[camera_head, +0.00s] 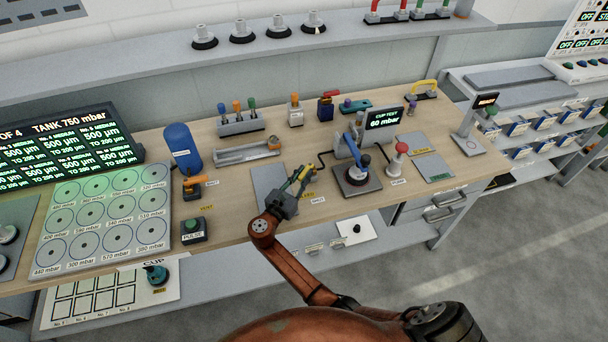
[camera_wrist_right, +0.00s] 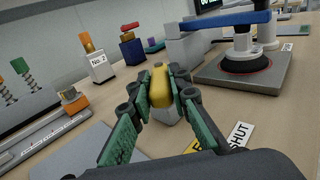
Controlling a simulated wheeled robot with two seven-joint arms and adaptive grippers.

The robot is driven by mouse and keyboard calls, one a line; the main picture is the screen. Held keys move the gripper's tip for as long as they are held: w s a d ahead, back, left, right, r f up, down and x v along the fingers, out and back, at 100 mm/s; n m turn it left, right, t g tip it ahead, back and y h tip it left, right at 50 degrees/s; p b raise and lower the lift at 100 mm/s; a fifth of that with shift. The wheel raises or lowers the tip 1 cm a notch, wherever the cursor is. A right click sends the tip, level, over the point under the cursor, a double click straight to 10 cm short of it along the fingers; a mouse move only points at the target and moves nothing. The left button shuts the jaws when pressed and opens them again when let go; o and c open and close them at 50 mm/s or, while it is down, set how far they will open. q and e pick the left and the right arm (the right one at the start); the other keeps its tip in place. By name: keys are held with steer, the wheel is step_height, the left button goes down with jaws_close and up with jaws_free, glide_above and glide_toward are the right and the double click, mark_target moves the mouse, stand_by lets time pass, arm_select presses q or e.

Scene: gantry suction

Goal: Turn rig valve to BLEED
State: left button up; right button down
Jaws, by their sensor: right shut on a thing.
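The rig valve has a yellow handle (camera_wrist_right: 160,86) on a small grey block (camera_wrist_right: 169,116) at the table's front middle. My right gripper (camera_head: 303,175) reaches it from the front, and its green-padded fingers (camera_wrist_right: 160,92) are shut on the yellow handle from both sides. A white label (camera_wrist_right: 239,136) reading SHUT lies just right of the block. A yellow label (camera_wrist_right: 200,147) beside it is mostly covered by the gripper. Which way the handle points is hard to tell behind the fingers. My left gripper is not in view.
Right of the valve stands the test rig (camera_head: 357,182) with a blue lever and a display (camera_head: 383,118) reading 60 mbar. Left are an orange-handled valve (camera_head: 193,185), a blue tank (camera_head: 183,147) and a tool tray (camera_head: 246,152).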

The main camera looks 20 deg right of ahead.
steer(key=c, duration=1.8)
jaws_free()
steer(key=shift+v, duration=3.75)
steer(key=shift+c, duration=0.2)
